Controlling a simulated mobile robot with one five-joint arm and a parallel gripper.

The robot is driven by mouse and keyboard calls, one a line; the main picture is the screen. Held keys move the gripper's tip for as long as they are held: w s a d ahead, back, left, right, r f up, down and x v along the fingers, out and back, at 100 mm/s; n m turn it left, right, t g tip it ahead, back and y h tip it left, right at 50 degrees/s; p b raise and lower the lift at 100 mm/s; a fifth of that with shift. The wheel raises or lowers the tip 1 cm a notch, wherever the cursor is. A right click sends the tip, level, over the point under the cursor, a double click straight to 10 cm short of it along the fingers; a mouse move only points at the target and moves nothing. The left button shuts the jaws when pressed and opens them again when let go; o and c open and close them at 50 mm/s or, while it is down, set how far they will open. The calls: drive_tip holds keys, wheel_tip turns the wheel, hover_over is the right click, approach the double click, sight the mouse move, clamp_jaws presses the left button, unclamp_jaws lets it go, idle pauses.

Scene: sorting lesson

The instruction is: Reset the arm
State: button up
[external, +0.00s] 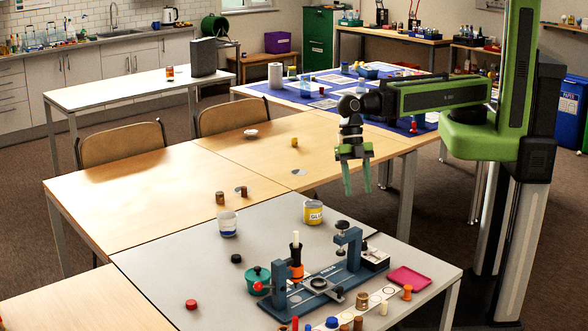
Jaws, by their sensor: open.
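My gripper (356,178) hangs at the end of my green and black arm, fingers pointing down. It is open, with nothing between its green fingers. It is above the right part of the wooden table, near the edge it shares with the grey table, and clear of the objects below.
The grey table (170,262) holds a blue press fixture (335,285), a yellow glue pot (313,212), a white cup (227,225), a pink tray (409,277) and several small pegs and caps. A yellow piece (294,142) stands on the wooden table (130,200), which is mostly clear.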

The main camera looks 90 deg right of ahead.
drive_tip(key=shift+w+d+r, duration=0.1)
drive_tip(key=shift+d+r, duration=0.15)
drive_tip(key=shift+r, duration=0.4)
drive_tip(key=w+d+m+h, duration=0.1)
drive_tip(key=w+d+m, duration=0.2)
drive_tip(key=d+m, duration=0.4)
drive_tip(key=w+d+f+m+t+h, duration=0.1)
drive_tip(key=w+d+m, duration=0.2)
drive_tip(key=d, duration=1.5)
drive_tip(key=w+d+f+m+h, duration=0.1)
drive_tip(key=w+d+m+h, duration=0.1)
drive_tip(key=d+m, duration=1)
drive_tip(key=shift+w+d+t, duration=0.3)
drive_tip(key=shift+w+d, duration=0.1)
drive_tip(key=shift+w, duration=0.25)
